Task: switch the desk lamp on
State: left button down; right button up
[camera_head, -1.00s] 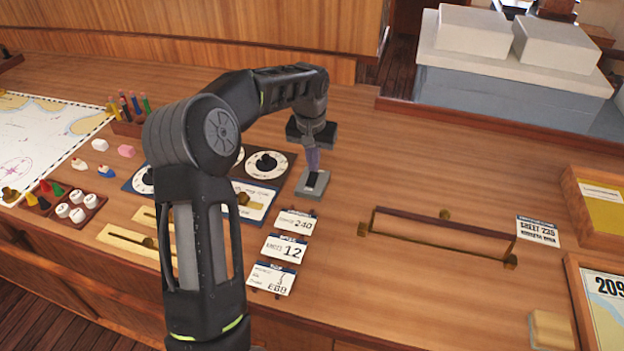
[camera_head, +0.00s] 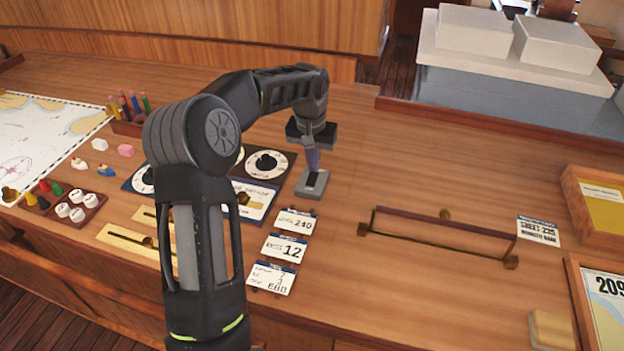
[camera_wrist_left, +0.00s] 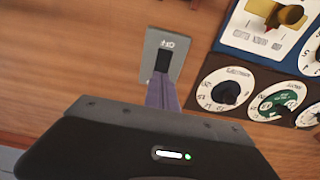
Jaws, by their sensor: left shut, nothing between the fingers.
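A small grey switch plate with a black rocker (camera_head: 312,186) lies on the wooden desk, right of the dials. It also shows in the left wrist view, where the switch plate (camera_wrist_left: 158,50) is above my gripper and carries small lettering. My left gripper (camera_head: 313,168) is shut and points down at the plate. In the left wrist view its closed fingertips (camera_wrist_left: 161,84) overlap the near end of the rocker; I cannot tell whether they touch it. No lamp can be made out in either view. My right gripper is not in view.
Dial panels (camera_head: 267,164) and a card with a brass knob (camera_head: 252,200) sit just left of the switch. Several label cards (camera_head: 283,248) lie in front. A brass-ended rail (camera_head: 440,222) is to the right.

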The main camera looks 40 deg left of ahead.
pick_arm(q)
jog(key=shift+f+b, duration=0.55)
jog(key=shift+f, duration=0.35)
jog(key=shift+r, duration=0.1)
notch_tip(320, 180, up, 5)
jog(key=p, duration=0.3)
jog(key=shift+p, duration=0.35)
jog(key=shift+r, duration=0.95)
